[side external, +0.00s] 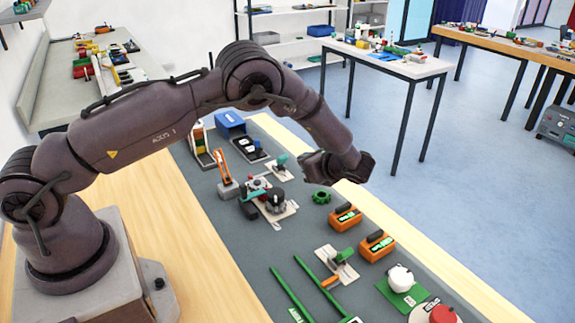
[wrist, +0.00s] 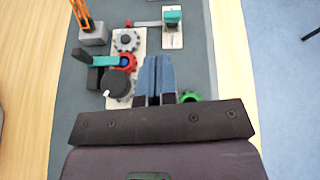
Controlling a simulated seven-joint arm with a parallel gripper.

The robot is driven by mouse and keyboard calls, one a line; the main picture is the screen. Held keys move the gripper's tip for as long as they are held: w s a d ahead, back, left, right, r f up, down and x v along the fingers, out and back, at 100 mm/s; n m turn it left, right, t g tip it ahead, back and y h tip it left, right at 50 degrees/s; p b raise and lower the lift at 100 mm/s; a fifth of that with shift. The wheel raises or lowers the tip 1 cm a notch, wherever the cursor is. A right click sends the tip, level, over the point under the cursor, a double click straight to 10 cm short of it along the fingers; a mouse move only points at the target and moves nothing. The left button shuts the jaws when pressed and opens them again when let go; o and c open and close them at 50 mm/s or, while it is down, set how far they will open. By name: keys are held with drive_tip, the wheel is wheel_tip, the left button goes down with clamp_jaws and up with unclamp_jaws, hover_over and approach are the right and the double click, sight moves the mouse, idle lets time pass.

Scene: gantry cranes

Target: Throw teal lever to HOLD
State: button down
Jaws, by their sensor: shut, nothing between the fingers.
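The teal lever (side external: 280,160) stands on a small pale plate beyond the gear board in the side view. In the wrist view, the teal lever (wrist: 172,17) is at the top, on a white plate with small lettering I cannot read. In the side view my gripper's fingers are hard to make out.
The gear board (wrist: 124,45) with a teal arm (wrist: 98,58) and dark knob lies left of my fingers. A green gear (side external: 321,197) is close by. An orange crane (side external: 225,170) stands left. Orange boxes (side external: 345,217) and a green-handled lever (side external: 343,256) lie nearer.

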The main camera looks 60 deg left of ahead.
sight(281, 162)
drive_tip(key=shift+w+f+m+t+y, duration=0.15)
drive_tip(key=shift+f+m+y, duration=0.2)
drive_tip(key=shift+f, duration=0.5)
drive_tip(key=shift+w+f+m+t+y, duration=0.15)
drive_tip(key=shift+f+m, duration=0.3)
drive_tip(key=shift+f, duration=0.35)
drive_tip(key=shift+a, duration=0.1)
drive_tip(key=x, duration=0.9)
drive_tip(key=shift+a+f, duration=0.15)
drive_tip(key=shift+a, duration=0.2)
drive_tip(key=shift+a+h, duration=0.15)
drive_tip(key=shift+h, duration=0.25)
